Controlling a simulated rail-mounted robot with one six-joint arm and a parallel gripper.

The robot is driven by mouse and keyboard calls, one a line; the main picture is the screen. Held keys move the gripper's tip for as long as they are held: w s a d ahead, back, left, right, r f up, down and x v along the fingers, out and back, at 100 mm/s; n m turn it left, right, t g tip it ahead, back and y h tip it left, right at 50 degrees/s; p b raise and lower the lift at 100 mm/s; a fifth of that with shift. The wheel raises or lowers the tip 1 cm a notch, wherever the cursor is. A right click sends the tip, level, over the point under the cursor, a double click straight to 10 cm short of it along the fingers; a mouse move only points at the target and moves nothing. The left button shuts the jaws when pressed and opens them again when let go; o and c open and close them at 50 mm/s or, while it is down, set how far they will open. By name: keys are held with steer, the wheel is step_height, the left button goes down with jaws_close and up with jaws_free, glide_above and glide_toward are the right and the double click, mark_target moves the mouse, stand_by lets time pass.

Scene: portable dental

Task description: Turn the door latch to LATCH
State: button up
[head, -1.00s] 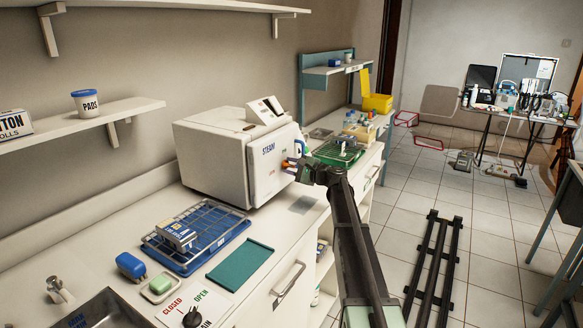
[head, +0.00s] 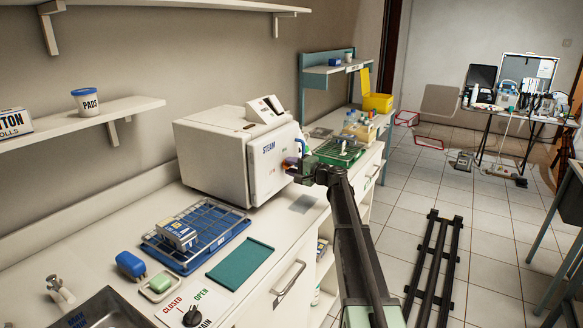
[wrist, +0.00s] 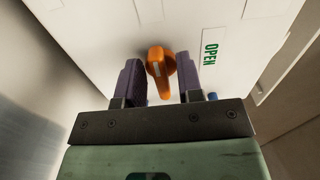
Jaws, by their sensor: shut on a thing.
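The white steam sterilizer (head: 215,160) stands on the counter, its door (head: 270,168) facing right. The door latch (wrist: 157,62) is an orange lever on the door, seen in the wrist view, where its end points down toward my gripper's palm. My gripper (wrist: 160,82) has a dark purple finger on each side of the lever and is shut on it. A green OPEN label (wrist: 210,55) is to the right of the latch. A LATCH marking does not show. In the head view my gripper (head: 292,163) is at the door face and mostly hides the latch.
A green tray (head: 338,155) lies beyond the sterilizer.

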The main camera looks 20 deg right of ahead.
steer(key=o, duration=0.6)
steer(key=shift+c, duration=0.2)
steer(key=v, duration=1)
steer(key=shift+s+d, duration=0.3)
